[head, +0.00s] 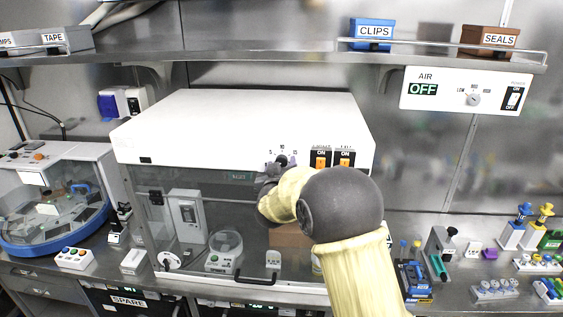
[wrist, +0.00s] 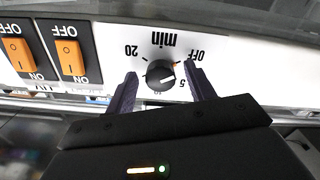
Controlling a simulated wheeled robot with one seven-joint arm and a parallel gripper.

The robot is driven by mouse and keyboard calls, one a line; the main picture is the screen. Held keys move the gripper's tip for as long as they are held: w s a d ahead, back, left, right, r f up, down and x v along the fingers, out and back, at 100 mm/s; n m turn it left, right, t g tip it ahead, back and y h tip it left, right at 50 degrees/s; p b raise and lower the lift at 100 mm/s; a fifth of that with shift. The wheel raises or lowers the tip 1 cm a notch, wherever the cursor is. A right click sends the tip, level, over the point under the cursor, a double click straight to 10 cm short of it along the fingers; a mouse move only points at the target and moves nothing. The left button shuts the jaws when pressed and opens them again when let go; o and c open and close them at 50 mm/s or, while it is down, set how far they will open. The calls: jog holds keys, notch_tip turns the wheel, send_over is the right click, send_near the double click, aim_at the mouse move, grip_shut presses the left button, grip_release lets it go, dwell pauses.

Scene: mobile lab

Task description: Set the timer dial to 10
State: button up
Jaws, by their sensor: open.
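The timer dial (wrist: 160,74) is a small black round knob on the white front panel (head: 215,140) of the hood. In the wrist view the panel appears upside down, with the marks OFF, 5, 20 and "min" around the dial. My gripper (wrist: 159,72) is open, with one dark finger on each side of the dial and a visible gap at both sides. In the head view my gripper (head: 273,172) is at the panel and partly covers the dial (head: 282,160).
Two orange rocker switches (head: 320,158) (head: 344,158) sit right of the dial in the head view. A glass sash lies below the panel. A shelf (head: 230,58) with labelled boxes runs above. An AIR control panel (head: 465,95) is on the wall at right.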

jog(key=shift+c, duration=0.2)
jog(key=c, duration=0.9)
jog(key=shift+c, duration=0.2)
jog(key=shift+f+m+b, duration=0.15)
jog(key=shift+m+b, duration=0.25)
jog(key=shift+b, duration=0.3)
jog(key=m+b, duration=1)
jog(key=m, duration=0.1)
jog(key=m+b, duration=1)
jog(key=m, duration=0.2)
jog(key=shift+a+r+b, duration=0.2)
jog(key=shift+b, duration=0.1)
